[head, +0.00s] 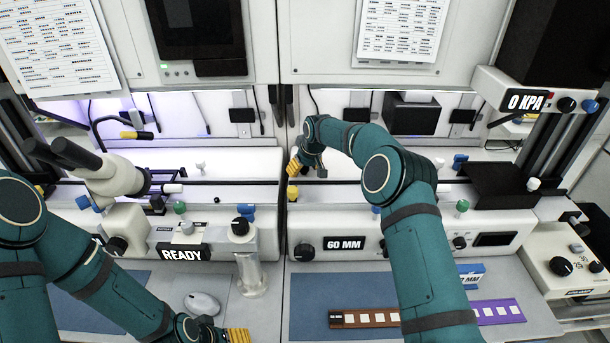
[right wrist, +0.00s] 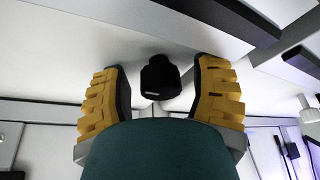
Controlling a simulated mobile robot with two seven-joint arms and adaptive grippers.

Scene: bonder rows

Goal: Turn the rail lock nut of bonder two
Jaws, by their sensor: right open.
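In the right wrist view a black, nut-like knob (right wrist: 160,78) with a small pale mark stands on a pale surface. My right gripper (right wrist: 160,95) is open, with one yellow finger on each side of the knob and a gap on both sides. In the head view my right gripper (head: 293,175) is at the left end of the rail of the right-hand bonder (head: 400,238), which is labelled 60 MM. I cannot make out the knob there. My left gripper (head: 238,335) is at the bottom edge, partly cut off, so its opening does not show.
The left-hand bonder (head: 150,236) shows READY and carries a microscope (head: 105,175). A mouse (head: 202,303) lies on the bench in front. A control box (head: 565,265) stands at the right.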

